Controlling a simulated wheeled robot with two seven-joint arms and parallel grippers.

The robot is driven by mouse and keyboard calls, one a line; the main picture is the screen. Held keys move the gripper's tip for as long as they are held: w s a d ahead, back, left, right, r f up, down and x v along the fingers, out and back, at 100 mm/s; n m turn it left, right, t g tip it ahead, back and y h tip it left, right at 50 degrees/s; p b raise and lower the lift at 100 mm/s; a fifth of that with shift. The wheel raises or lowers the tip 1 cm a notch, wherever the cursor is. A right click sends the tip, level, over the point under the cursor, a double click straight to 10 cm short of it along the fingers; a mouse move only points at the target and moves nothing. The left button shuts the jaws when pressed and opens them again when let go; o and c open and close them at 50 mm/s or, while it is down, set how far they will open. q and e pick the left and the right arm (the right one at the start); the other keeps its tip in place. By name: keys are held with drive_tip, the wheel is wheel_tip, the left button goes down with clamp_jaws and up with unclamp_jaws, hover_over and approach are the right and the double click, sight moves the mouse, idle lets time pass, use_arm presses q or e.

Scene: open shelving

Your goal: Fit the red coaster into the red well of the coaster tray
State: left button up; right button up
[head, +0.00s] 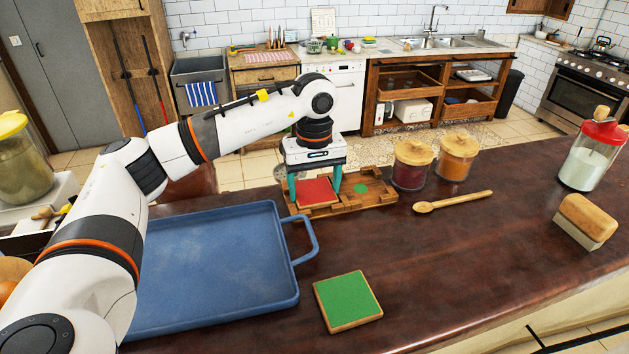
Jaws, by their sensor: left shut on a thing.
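The red coaster (317,192) is a square with a red top, at the left part of the wooden coaster tray (378,198). My left gripper (315,190) points down over it, with its teal fingers on either side, shut on the coaster. I cannot tell whether the coaster rests in the well or is held just above it. The red well is hidden under the coaster and gripper. The tray's other well shows a green mark (361,188) and is empty. A green coaster (348,301) with a wooden rim lies on the counter in front. My right gripper is not in view.
A blue baking tray (215,262) lies left of the green coaster, its handle near the coaster tray. Two lidded jars (413,166) stand behind right, with a wooden spoon (452,201) beside them. A brush (585,222) and red-lidded jar (592,158) are far right. The counter's middle right is clear.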

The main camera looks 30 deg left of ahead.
use_arm(q)
drive_tip(key=shift+f, duration=0.25)
drive_tip(key=o, duration=1)
drive_tip(key=shift+r, duration=0.1)
drive_tip(key=shift+o, duration=0.2)
